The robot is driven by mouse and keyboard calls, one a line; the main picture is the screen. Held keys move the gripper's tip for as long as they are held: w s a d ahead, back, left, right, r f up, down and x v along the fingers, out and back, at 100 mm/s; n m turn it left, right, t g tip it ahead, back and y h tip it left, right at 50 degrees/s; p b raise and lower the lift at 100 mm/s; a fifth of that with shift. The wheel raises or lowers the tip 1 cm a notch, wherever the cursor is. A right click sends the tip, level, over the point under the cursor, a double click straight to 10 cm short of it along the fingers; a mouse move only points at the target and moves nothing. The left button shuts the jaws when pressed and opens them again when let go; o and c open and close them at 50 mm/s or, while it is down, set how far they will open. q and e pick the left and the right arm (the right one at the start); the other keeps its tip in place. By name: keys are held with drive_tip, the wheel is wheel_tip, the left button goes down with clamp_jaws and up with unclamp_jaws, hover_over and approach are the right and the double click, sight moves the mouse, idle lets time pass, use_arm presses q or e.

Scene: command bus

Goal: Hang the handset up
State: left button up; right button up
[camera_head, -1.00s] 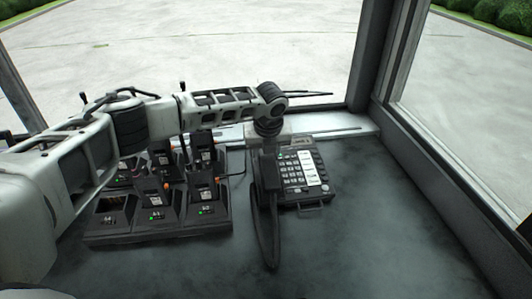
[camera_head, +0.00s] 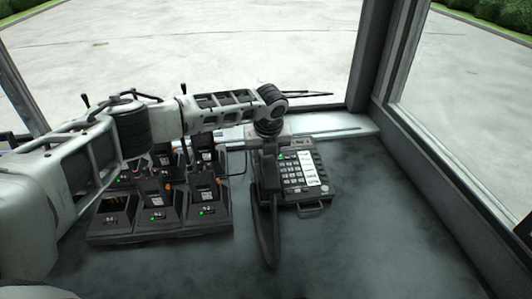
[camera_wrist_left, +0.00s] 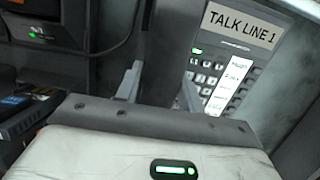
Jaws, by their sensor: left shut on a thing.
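The desk telephone (camera_head: 312,178) sits on the dark counter, with a keypad and a white label strip. In the left wrist view the telephone (camera_wrist_left: 228,85) shows a "TALK LINE 1" plate. My left gripper (camera_head: 268,150) points down at the telephone's left side, shut on the black handset (camera_head: 268,176). The handset stands lengthwise along that side. In the left wrist view the handset (camera_wrist_left: 163,50) is a dark shape between my two fingers (camera_wrist_left: 161,78). Whether it touches its cradle I cannot tell. A dark cord (camera_head: 268,240) loops down toward me. My right gripper is not in view.
A charger rack (camera_head: 160,222) with several handheld radios stands left of the telephone, under my left arm. A window ledge (camera_head: 345,129) runs behind. The counter is clear in front and to the right, up to the window wall.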

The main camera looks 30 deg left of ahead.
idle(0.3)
use_arm(q)
drive_tip(key=o, duration=1.1)
drive_tip(key=shift+o, duration=0.2)
drive_tip(key=v, duration=1.6)
drive_tip(key=shift+f, duration=0.1)
